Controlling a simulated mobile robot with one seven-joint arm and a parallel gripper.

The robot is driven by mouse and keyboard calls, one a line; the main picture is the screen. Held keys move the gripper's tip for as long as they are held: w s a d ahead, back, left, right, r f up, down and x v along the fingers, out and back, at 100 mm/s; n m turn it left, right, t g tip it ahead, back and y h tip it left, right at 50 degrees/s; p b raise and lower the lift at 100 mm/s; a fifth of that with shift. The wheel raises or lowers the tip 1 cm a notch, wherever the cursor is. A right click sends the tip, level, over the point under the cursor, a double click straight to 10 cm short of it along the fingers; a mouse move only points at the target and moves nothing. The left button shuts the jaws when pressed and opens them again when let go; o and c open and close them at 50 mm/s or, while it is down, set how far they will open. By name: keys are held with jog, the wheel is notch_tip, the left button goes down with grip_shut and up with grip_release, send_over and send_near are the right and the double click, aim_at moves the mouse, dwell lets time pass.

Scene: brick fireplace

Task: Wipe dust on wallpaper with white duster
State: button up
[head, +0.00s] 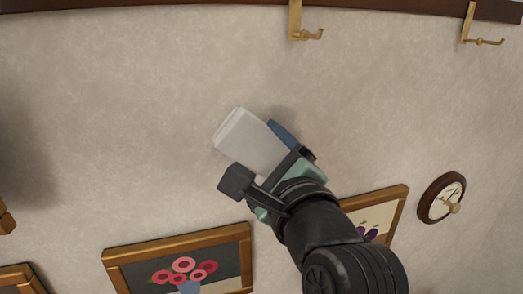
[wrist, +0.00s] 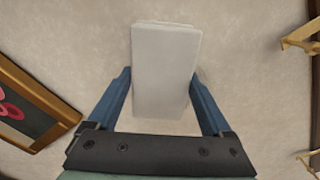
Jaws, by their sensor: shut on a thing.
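The white duster (head: 243,138) is a pale block held between the fingers of my gripper (head: 256,152), in the middle of the head view. The duster also shows in the wrist view (wrist: 165,72), upright between two blue fingers shut on its sides. The wallpaper (head: 150,80) is mottled beige and fills the background behind the duster. I cannot tell whether the duster touches it. A dark, soft-edged smudge (head: 22,150) shows on the wallpaper at the left edge. A fainter dark patch (head: 284,116) lies just beyond the duster; it may be dust or shadow.
Brass hooks (head: 297,22) (head: 470,28) hang from the dark rail (head: 200,7) along the top. Below are a framed flower picture (head: 110,256), another framed picture (head: 395,210) partly behind my arm, and a round wall clock (head: 428,203). The upper wall between is clear.

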aim_at(283, 148)
jog(key=shift+w+a, duration=0.2)
jog(key=shift+w, duration=0.45)
jog(key=shift+w+d+p, duration=0.25)
jog(key=shift+d+p, duration=0.1)
jog(key=shift+d, duration=0.65)
jog(key=shift+w+d+p, duration=0.25)
jog(key=shift+d+p, duration=0.05)
jog(key=shift+d, duration=0.65)
jog(key=shift+w+d+r+p, duration=0.1)
jog(key=shift+w+d+p, duration=0.25)
jog(key=shift+d, duration=0.6)
jog(key=shift+w+d+p, duration=0.1)
jog(key=shift+w+d, duration=0.3)
jog(key=shift+d, duration=0.55)
jog(key=shift+a+p, duration=0.1)
jog(key=shift+p, duration=0.3)
jog(key=shift+s+a+p, duration=0.2)
jog(key=shift+a+p, duration=0.1)
jog(key=shift+a, duration=0.35)
jog(key=shift+s+a+p, duration=0.25)
jog(key=shift+a+p, duration=0.1)
jog(key=shift+a, duration=0.3)
jog(key=shift+s+a+p, duration=0.2)
jog(key=shift+a+p, duration=0.1)
jog(key=shift+a, duration=0.35)
jog(key=shift+a, duration=0.15)
